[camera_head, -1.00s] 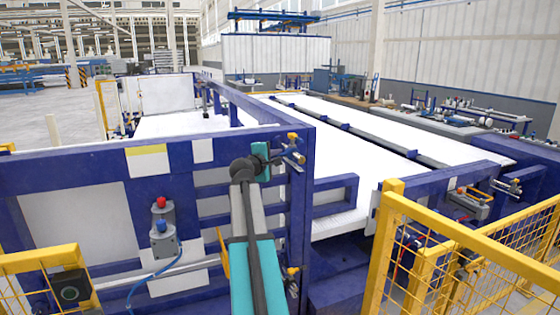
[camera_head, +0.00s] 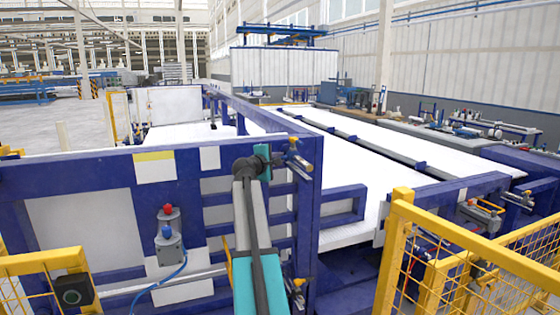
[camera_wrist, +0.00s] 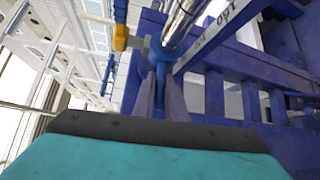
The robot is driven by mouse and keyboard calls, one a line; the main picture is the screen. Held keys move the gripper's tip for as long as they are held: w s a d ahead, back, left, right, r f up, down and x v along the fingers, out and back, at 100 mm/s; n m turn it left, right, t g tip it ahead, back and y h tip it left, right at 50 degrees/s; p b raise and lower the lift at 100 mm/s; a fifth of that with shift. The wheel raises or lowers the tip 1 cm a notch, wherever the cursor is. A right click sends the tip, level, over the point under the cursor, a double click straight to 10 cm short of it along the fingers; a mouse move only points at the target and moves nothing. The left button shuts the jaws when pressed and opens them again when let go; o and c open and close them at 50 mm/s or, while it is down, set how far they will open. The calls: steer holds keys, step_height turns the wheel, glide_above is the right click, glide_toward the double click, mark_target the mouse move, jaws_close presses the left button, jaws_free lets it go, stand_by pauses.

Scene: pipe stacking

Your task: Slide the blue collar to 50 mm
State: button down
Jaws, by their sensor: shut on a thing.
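In the wrist view, the two grey fingers of my gripper (camera_wrist: 161,98) point up the picture. They are shut on a blue part that I take to be the blue collar (camera_wrist: 160,55), around the lower end of a shiny metal rod (camera_wrist: 181,22). A grey scale bar (camera_wrist: 225,25) with dark, upside-down digits runs beside the rod. The digits are too cut off to read a collar position. In the head view, my wrist hides the fingertips. The rod fixture (camera_head: 297,160) shows just right of it, at the blue frame's top corner.
A yellow-orange part (camera_wrist: 121,38) sits left of the rod. Yellow fencing (camera_head: 470,240) stands at the right and a yellow rail (camera_head: 40,262) at the left. A long white bed (camera_head: 365,170) lies behind.

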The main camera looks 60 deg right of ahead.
steer(key=c, duration=1.8)
jaws_free()
steer(key=shift+a, duration=0.2)
steer(key=s+a+r+b, duration=0.2)
steer(key=a+b, duration=0.1)
steer(key=a, duration=1)
steer(key=shift+a+f, duration=0.1)
